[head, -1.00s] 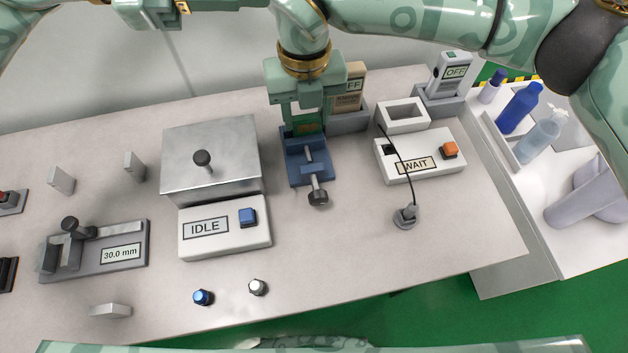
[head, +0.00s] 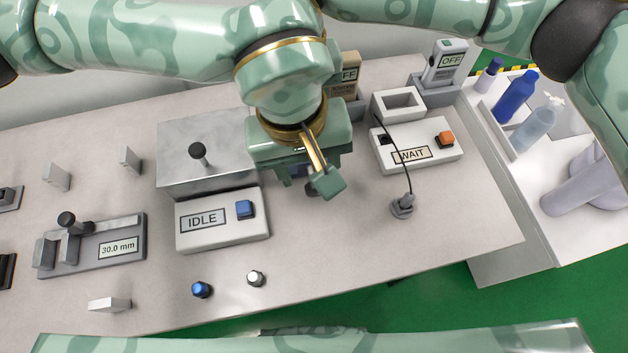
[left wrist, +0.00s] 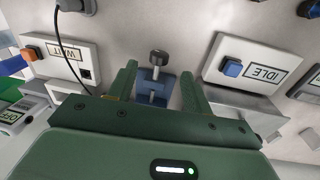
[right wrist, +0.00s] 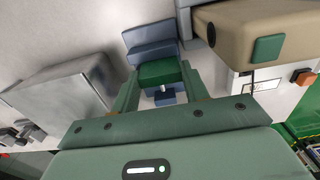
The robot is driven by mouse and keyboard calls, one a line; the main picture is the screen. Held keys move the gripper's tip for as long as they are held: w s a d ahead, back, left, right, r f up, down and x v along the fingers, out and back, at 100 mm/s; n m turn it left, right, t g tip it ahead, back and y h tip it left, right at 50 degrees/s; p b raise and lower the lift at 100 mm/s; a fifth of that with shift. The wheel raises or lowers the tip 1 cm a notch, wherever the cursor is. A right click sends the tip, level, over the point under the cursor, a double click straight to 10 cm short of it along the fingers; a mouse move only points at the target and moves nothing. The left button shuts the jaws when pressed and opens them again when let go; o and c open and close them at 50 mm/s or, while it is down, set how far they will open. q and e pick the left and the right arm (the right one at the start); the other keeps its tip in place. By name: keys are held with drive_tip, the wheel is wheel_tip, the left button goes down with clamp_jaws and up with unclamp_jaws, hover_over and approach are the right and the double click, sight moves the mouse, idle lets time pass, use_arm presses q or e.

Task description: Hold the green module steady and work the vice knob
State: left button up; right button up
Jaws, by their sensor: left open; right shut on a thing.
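The blue vice (right wrist: 150,42) stands on the bench; in the head view my left arm hides most of it. Its dark knob (left wrist: 158,57) faces the front and shows between my left fingers in the left wrist view. My left gripper (left wrist: 158,72) is open, with a finger on either side of the knob and the blue screw end (left wrist: 152,86), not closed on them. My right gripper (right wrist: 160,80) is shut on the green module (right wrist: 161,72) at the vice jaws.
Left of the vice are a metal-lidded box with an IDLE panel (head: 222,232) and a gauge reading 30.0 mm (head: 95,257). To the right stands the WAIT unit (head: 425,150) with a cable to a plug (head: 402,206). Two small knobs (head: 202,289) lie at the front.

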sight(314, 188)
use_arm(q)
drive_tip(key=f, duration=0.6)
drive_tip(key=shift+d+f, duration=0.1)
drive_tip(key=shift+d, duration=0.25)
drive_tip(key=c, duration=1)
